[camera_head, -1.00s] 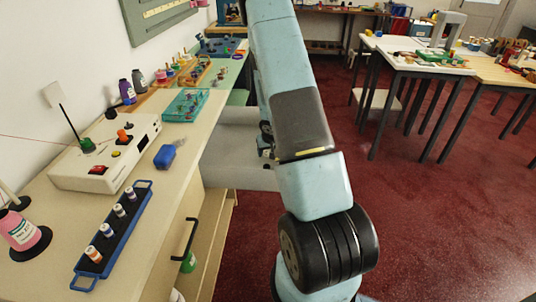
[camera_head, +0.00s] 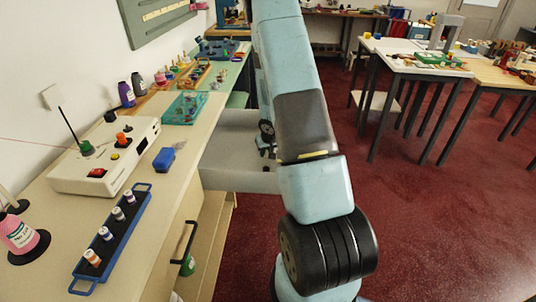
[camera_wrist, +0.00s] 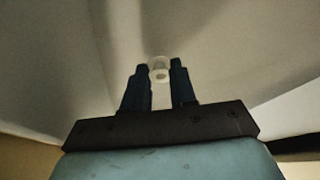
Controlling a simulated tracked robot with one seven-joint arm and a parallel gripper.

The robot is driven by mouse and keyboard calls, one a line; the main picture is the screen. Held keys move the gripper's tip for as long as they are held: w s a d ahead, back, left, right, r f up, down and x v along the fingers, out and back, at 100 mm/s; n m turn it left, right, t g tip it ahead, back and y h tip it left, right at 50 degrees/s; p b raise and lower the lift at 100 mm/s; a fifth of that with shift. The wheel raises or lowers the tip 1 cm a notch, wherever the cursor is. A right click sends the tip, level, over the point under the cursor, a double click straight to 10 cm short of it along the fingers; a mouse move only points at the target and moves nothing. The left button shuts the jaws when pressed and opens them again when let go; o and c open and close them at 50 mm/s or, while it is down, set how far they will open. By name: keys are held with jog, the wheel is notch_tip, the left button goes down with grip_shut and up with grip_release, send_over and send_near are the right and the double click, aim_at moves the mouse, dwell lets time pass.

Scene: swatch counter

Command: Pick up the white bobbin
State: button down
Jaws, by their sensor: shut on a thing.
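The white bobbin (camera_wrist: 160,68) shows in the wrist view as a small pale, rounded piece between the fingertips of my gripper (camera_wrist: 160,74). The two dark fingers are shut on it, one on each side. Pale grey surfaces lie around and beyond the fingertips. In the head view, part of my gripper shows beside my forearm, over the pale open drawer (camera_head: 228,150) that juts from the counter. The bobbin cannot be made out there.
The counter (camera_head: 150,205) on the left holds a white control box (camera_head: 105,160), a blue rack of small spools (camera_head: 110,235), a blue block (camera_head: 164,160) and a pink cone (camera_head: 18,232). Work tables stand at the right. Red floor lies open between them.

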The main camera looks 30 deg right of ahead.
aim_at(266, 153)
notch_tip(266, 153, up, 9)
jog(key=shift+f, duration=0.15)
dwell(0.4)
